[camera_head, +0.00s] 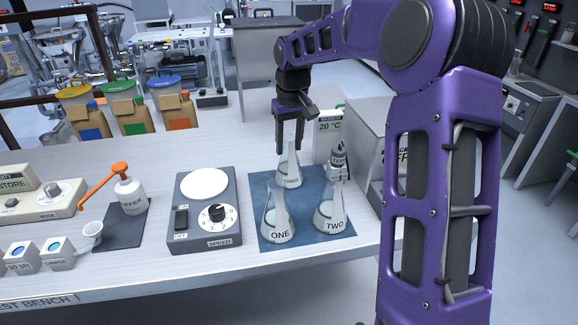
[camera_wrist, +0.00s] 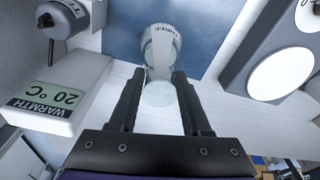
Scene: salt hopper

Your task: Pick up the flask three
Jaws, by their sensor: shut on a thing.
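The flask labelled THREE (camera_head: 290,176) is a clear conical flask at the back of the blue mat (camera_head: 259,212). It also shows in the wrist view (camera_wrist: 160,50), with its neck between my fingers. My gripper (camera_head: 290,146) points down from above and is shut on the neck of flask three; in the wrist view the fingers (camera_wrist: 160,80) stand on either side of it. Flask ONE (camera_head: 278,222) and flask TWO (camera_head: 329,214) stand in front on the mat. I cannot tell whether flask three touches the mat.
A stirrer with a white plate (camera_head: 204,184) and SPEED knob stands left of the mat. A buffer bottle (camera_head: 131,194) stands further left.

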